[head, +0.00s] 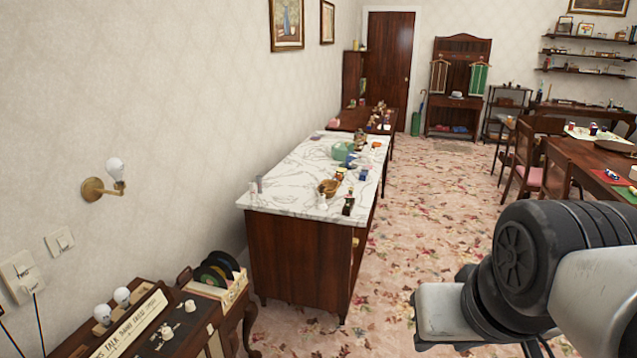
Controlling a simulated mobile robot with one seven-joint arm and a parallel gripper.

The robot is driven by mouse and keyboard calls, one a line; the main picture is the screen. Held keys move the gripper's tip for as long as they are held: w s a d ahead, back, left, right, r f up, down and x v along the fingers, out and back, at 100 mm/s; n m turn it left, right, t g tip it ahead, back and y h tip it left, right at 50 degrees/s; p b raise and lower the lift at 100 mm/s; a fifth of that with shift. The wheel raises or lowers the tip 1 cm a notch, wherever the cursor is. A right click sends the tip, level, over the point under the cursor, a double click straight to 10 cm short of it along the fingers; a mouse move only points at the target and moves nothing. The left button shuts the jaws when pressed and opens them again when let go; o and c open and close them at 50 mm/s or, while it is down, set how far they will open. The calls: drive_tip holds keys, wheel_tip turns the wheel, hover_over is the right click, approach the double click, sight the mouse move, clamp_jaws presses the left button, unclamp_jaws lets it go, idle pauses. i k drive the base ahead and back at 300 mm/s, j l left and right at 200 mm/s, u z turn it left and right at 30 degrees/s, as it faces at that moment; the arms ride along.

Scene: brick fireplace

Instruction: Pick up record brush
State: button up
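I cannot make out a record brush for certain in the head view. Black records (217,268) stand upright in a light wooden holder (232,291) on the dark wooden table (190,338) at the lower left. Many small items on the marble-topped cabinet (290,178) are too small to tell apart. My arm shows at the lower right, well to the right of the records and the cabinet. My gripper itself does not show.
Light bulbs (122,296) and a lettered sign (130,328) sit on the near table. A dark dining table (580,165) with chairs (523,160) stands at the right. Carpeted floor (425,205) is clear between the cabinet and the dining table.

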sight(184, 277)
drive_tip(key=i+u, duration=0.1)
drive_tip(key=i, duration=0.4)
drive_tip(key=i+l+u, duration=0.15)
drive_tip(key=i, duration=0.4)
drive_tip(key=i+l+u, duration=0.1)
drive_tip(key=i, duration=0.4)
drive_tip(key=i+u, duration=0.3)
drive_tip(key=u, duration=0.2)
drive_tip(key=i+l+u, duration=0.1)
drive_tip(key=i+u, duration=0.35)
drive_tip(key=i+l+u, duration=0.15)
drive_tip(key=u, duration=0.35)
drive_tip(key=i+l+u, duration=0.25)
drive_tip(key=u, duration=0.15)
drive_tip(key=i+l+u, duration=0.35)
